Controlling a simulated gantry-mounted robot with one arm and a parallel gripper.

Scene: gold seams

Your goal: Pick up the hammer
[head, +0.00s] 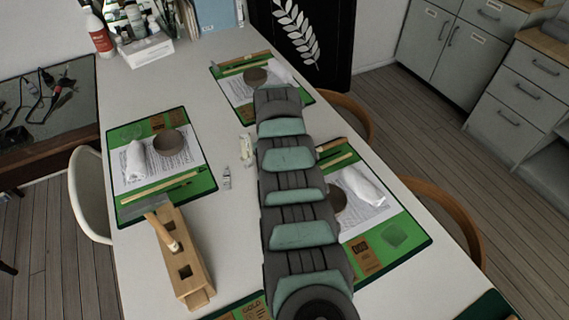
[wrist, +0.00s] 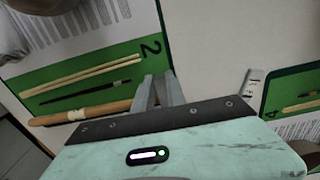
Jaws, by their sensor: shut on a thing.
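The hammer shows as a brown wooden handle with a paler band (wrist: 85,112) in the wrist view, lying across the lower left, just beyond the edge of a green mat. My gripper (wrist: 157,92) has its grey fingers at the handle's right end, shut on it. The hammer's head is not visible; my gripper hides that part. In the head view a short piece of the brown handle (head: 331,144) shows to the right of my arm, at the top edge of the right mat. My arm covers the gripper there.
Green mats with bowls, papers and sticks lie on the white table: left (head: 140,212), right (head: 405,240) and far. A wooden block (head: 188,280) with slots and an upright stick stands front left. Small tubes (head: 226,179) lie mid-table. Chairs line the sides.

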